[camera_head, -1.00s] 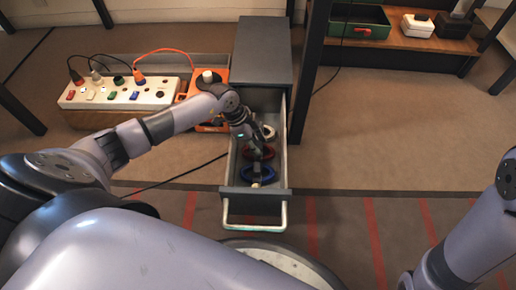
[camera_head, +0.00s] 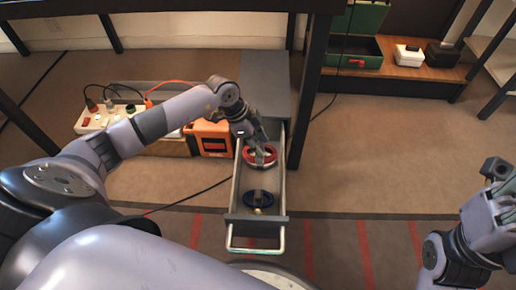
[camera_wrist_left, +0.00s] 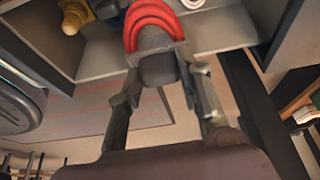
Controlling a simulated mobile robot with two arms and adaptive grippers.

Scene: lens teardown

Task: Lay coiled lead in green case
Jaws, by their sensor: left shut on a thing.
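A red coiled lead (camera_head: 262,156) is in the grip of my left gripper (camera_head: 257,148), over the rear part of the open grey drawer (camera_head: 237,190). In the left wrist view the red coil (camera_wrist_left: 152,22) sits at the fingertips, and the gripper (camera_wrist_left: 157,68) is shut on it.
The orange box (camera_head: 211,137) and power strip (camera_head: 100,118) are left of the drawer. A dark post (camera_head: 308,90) stands between drawer and shelf. White (camera_head: 408,54) and black (camera_head: 441,55) boxes sit right of the case.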

